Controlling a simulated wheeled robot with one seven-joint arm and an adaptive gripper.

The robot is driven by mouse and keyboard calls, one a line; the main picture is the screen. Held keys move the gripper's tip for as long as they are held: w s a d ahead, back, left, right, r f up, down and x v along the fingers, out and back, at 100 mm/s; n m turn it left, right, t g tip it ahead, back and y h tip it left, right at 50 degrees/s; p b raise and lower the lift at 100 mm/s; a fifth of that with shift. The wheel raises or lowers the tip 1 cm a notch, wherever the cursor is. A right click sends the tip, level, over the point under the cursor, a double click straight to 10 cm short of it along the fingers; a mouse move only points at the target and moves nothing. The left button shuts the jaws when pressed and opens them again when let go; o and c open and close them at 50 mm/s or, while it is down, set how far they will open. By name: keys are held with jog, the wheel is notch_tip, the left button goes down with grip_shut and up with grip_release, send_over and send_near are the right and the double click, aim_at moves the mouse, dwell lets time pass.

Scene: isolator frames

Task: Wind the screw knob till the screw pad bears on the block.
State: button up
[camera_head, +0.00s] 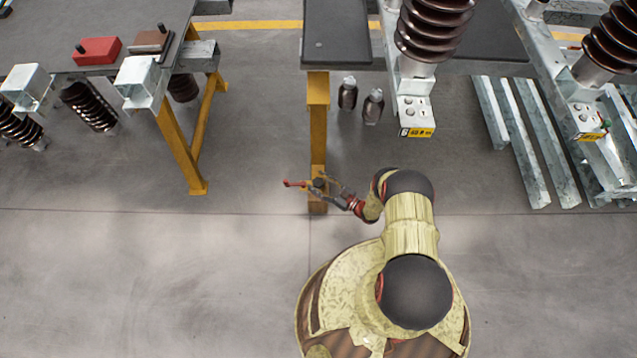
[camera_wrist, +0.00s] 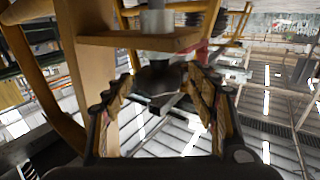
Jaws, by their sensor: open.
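The dark screw knob (camera_head: 319,183) shows at the lower end of a yellow table leg (camera_head: 318,130) in the head view. In the wrist view the dark knob (camera_wrist: 158,80) sits just under a yellow-brown plate (camera_wrist: 125,41), with a grey cylinder (camera_wrist: 157,20) above the plate. My gripper (camera_head: 328,187) is open, with its fingers apart on either side of the knob. In the wrist view the fingers (camera_wrist: 158,88) stand left and right of it; I cannot tell whether they touch it. I cannot make out the screw pad or the block for certain.
A red lever-like piece (camera_head: 294,183) sticks out left of the knob. A dark table top (camera_head: 335,35) is above the leg. Two dark bottle-like parts (camera_head: 360,100) stand on the floor to the right. The floor to the left (camera_head: 100,260) is clear.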

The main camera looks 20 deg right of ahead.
jog(key=c, duration=0.3)
jog(key=c, duration=0.9)
